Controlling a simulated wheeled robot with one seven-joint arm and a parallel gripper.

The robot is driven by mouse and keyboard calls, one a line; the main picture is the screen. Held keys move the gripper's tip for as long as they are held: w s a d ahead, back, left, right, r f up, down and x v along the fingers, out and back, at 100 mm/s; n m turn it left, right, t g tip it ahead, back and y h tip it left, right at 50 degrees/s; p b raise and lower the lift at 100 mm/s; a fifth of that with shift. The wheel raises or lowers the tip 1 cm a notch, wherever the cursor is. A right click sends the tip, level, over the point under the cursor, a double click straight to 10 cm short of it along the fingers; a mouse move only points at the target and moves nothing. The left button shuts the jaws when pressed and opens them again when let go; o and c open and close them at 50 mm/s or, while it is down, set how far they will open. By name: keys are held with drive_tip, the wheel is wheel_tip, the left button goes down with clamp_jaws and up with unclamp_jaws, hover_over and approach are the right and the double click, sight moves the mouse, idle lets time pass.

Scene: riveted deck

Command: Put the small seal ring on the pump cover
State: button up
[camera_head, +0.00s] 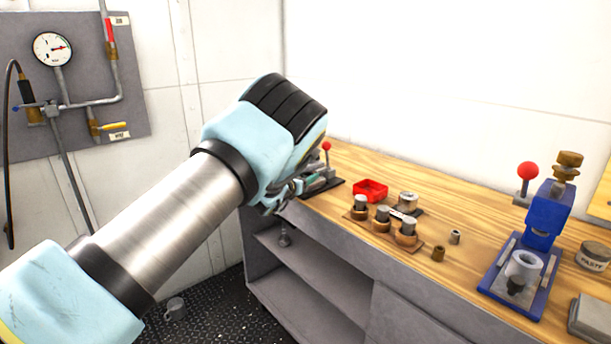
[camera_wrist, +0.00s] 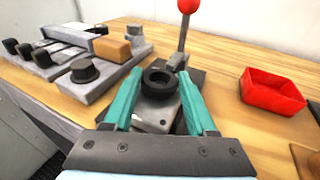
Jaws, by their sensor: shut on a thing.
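The black seal ring (camera_wrist: 157,77) lies between the tips of my gripper's teal fingers in the wrist view. My gripper (camera_wrist: 158,84) is shut on it, one finger on each side. A grey metal part with a bolt, apparently the pump cover (camera_wrist: 155,117), shows just under and behind the ring. I cannot tell whether the ring touches it. In the head view my gripper (camera_head: 298,187) reaches down at the bench's left end, beside the red-knobbed clamp (camera_head: 326,147); the ring is hidden there.
The clamp lever (camera_wrist: 184,30) stands just behind the ring. A red tray (camera_wrist: 272,92) is to the right. A grey block with black knobs (camera_wrist: 83,70) is to the left. Further right are several capped posts (camera_head: 382,220) and a blue press (camera_head: 546,215).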

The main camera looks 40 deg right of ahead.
drive_tip(key=shift+f, duration=0.15)
drive_tip(key=o, duration=1.3)
drive_tip(key=b+v, duration=0.1)
drive_tip(key=v, duration=0.3)
drive_tip(key=b+v, duration=0.1)
drive_tip(key=v, duration=0.3)
drive_tip(key=b+v, duration=0.1)
drive_tip(key=v, duration=0.3)
drive_tip(key=shift+r+b, duration=0.25)
drive_tip(key=shift+b, duration=0.1)
